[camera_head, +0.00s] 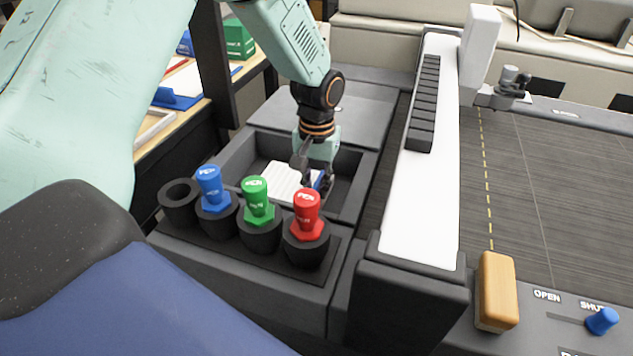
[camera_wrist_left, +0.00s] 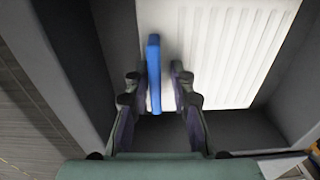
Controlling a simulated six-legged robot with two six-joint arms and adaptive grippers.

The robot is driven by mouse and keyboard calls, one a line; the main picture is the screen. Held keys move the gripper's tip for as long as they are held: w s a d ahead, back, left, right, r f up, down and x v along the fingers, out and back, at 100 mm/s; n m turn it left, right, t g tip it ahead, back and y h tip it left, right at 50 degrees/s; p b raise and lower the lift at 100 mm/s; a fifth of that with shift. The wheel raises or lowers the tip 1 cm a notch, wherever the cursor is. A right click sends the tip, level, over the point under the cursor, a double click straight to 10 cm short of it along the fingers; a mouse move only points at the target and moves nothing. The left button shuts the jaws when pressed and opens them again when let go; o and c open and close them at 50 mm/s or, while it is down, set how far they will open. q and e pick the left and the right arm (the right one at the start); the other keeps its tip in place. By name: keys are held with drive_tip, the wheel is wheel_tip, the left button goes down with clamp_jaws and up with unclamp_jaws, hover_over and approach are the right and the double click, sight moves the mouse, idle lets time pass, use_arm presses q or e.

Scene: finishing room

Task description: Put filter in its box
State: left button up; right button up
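The filter (camera_head: 290,181) is a white pleated panel with a blue tab or edge on its right side. It lies inside a dark grey open compartment (camera_head: 240,163) behind the coloured plugs. In the left wrist view the pleats (camera_wrist_left: 225,50) fill the upper right, and the blue tab (camera_wrist_left: 153,70) stands up between my fingers. My left gripper (camera_head: 314,180) reaches down into the compartment at the filter's right end. In the wrist view its fingers (camera_wrist_left: 158,82) stand apart on either side of the tab, with a gap visible on the right. My right gripper is not in view.
Blue (camera_head: 210,187), green (camera_head: 257,200) and red (camera_head: 307,212) plugs stand in black holders in front of the compartment, beside an empty holder (camera_head: 180,200). A white-topped rail (camera_head: 420,200) runs along the right. A shelf with a green box (camera_head: 239,38) is behind left.

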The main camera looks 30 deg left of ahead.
use_arm(q)
drive_tip(key=shift+o, duration=0.5)
drive_tip(key=shift+d+r, duration=0.1)
drive_tip(key=shift+d, duration=0.1)
wheel_tip(320, 180, up, 12)
drive_tip(key=p, duration=0.1)
drive_tip(key=shift+r, duration=0.2)
idle(0.3)
drive_tip(key=shift+o, duration=0.5)
